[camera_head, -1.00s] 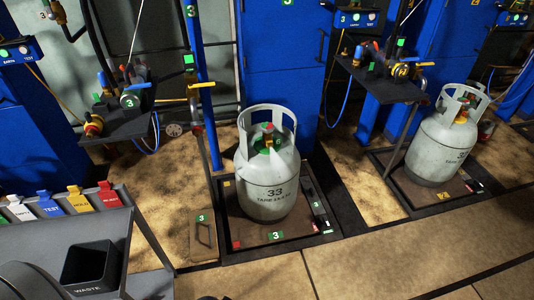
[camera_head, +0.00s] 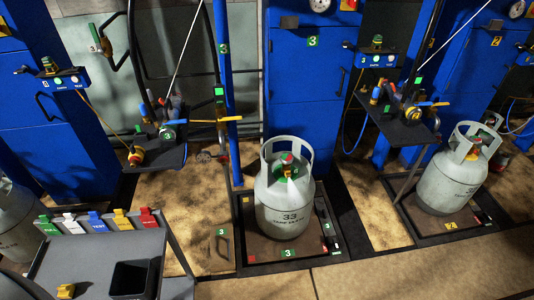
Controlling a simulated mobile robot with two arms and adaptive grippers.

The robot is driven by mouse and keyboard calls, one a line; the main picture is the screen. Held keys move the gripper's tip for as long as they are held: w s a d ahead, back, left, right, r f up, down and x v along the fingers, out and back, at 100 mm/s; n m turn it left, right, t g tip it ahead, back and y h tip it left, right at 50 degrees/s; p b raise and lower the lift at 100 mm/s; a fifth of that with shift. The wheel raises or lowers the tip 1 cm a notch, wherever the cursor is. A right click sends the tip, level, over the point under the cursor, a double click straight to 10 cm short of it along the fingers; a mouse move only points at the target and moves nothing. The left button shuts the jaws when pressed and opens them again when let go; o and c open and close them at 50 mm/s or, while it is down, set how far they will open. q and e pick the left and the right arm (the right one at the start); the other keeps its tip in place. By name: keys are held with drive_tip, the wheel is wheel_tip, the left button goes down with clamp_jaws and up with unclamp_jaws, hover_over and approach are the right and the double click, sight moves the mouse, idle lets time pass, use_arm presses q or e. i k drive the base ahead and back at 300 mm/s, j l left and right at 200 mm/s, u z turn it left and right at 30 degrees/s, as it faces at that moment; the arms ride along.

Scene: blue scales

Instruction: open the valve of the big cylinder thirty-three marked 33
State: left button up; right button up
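The big grey-white cylinder marked 33 (camera_head: 284,206) stands upright on a dark scale platform (camera_head: 283,256) with green labels marked 3, right of the picture's middle. Its valve (camera_head: 286,170) sits at the top inside the open collar, with a red cap and green parts. The collar partly surrounds the valve, and nothing visible is attached to it. Whether the valve is open or shut is too small to tell. Neither of my grippers shows in the head view.
A second cylinder (camera_head: 452,178) stands on scale 2 at right. A grey cart (camera_head: 100,262) with coloured tags and a black waste bin (camera_head: 130,279) is at lower left. A blue post (camera_head: 226,90) and hose shelf (camera_head: 160,152) are behind left. The floor in front of the scale is clear.

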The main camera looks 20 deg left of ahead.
sight(285, 159)
drive_tip(key=i+l+u, duration=0.75)
drive_tip(key=l+u, duration=0.15)
